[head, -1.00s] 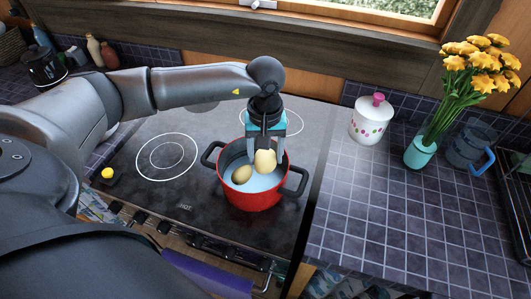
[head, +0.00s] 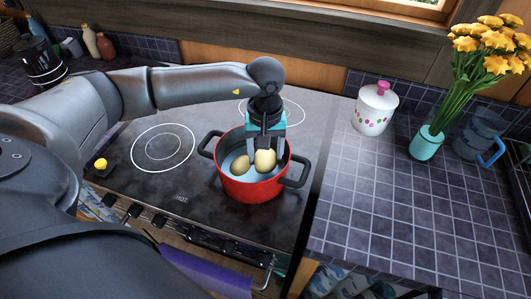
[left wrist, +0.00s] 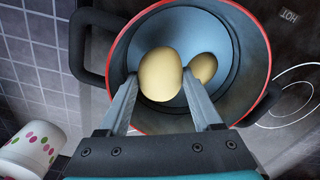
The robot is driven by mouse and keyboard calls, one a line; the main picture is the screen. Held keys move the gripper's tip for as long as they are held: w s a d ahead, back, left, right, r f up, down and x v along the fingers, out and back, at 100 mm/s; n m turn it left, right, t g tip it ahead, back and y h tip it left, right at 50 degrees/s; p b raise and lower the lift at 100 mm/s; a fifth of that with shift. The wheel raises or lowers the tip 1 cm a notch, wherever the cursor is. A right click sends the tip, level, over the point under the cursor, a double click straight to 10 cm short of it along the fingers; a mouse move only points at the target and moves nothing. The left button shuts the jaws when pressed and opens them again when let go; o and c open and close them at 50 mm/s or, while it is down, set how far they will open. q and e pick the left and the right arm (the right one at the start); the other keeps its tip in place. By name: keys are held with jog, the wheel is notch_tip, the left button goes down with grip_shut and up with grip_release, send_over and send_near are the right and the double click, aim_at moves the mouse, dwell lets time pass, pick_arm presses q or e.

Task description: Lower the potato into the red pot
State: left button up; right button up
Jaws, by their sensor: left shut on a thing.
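The red pot (head: 252,189) with dark handles stands on the stove and shows from above in the left wrist view (left wrist: 262,52). My left gripper (head: 264,158) points down into the pot's mouth, shut on a pale potato (head: 265,161). In the left wrist view this potato (left wrist: 160,74) sits between the fingertips. A second potato (head: 241,164) lies inside the pot, just left of the held one; the left wrist view shows it too (left wrist: 204,68). Whether the two potatoes touch is unclear. My right gripper is out of view.
The dark stove top (head: 185,205) has free room left of the pot. On the tiled counter (head: 370,225) to the right stand a white dotted jar (head: 374,112), a teal vase (head: 426,143) of yellow flowers and a blue-handled jug (head: 477,138).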

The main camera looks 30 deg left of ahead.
aim_at(265, 176)
pick_arm(q)
jog(key=shift+f+b, duration=2.35)
jog(key=shift+f, duration=0.2)
dwell(1.2)
jog(key=o, duration=1.6)
jog(key=shift+c, duration=0.2)
notch_tip(265, 176, up, 15)
jog(key=shift+r+p, duration=0.2)
jog(key=shift+p, duration=0.15)
jog(key=shift+s, duration=0.15)
